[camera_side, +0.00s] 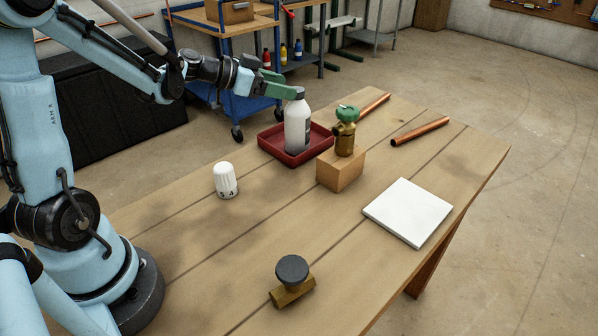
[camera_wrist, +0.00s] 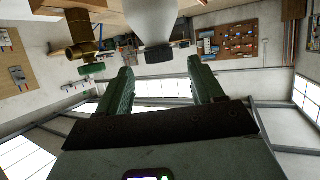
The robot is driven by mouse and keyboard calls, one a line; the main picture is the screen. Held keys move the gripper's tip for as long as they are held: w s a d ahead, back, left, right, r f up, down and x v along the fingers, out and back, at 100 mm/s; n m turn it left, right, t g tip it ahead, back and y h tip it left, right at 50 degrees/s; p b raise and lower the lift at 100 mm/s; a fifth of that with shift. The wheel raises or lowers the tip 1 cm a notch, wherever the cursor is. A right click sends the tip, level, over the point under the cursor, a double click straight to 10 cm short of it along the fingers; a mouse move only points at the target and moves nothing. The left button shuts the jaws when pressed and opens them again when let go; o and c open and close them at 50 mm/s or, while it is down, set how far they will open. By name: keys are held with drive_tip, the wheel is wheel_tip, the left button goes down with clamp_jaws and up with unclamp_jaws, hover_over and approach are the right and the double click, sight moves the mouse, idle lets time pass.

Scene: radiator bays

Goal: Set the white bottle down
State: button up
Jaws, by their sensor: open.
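The white bottle (camera_side: 298,126) with a dark cap stands upright in the red tray (camera_side: 264,147). My gripper (camera_side: 288,85) is open, its green fingers at about the height of the cap, just left of the bottle's top. In the wrist view, which is upside down, the bottle (camera_wrist: 152,18) hangs from the top edge with its black cap (camera_wrist: 158,54) just beyond the gap between the open fingertips (camera_wrist: 160,68). Nothing is held between the fingers. I cannot tell whether a finger touches the cap.
A brass valve with a green knob (camera_side: 346,128) stands on a wooden block (camera_side: 341,172) right beside the tray. Copper pipes (camera_side: 420,131) lie behind. A white thermostat head (camera_side: 226,180), a white tile (camera_side: 408,211) and a dark-knobbed brass valve (camera_side: 292,280) are spread out with clear wood between.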

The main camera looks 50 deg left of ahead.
drive_tip(key=v, duration=0.5)
drive_tip(key=s+d+f+n+g+y, duration=0.4)
drive_tip(key=s+d+g+y, duration=0.1)
drive_tip(key=s+d, duration=0.8)
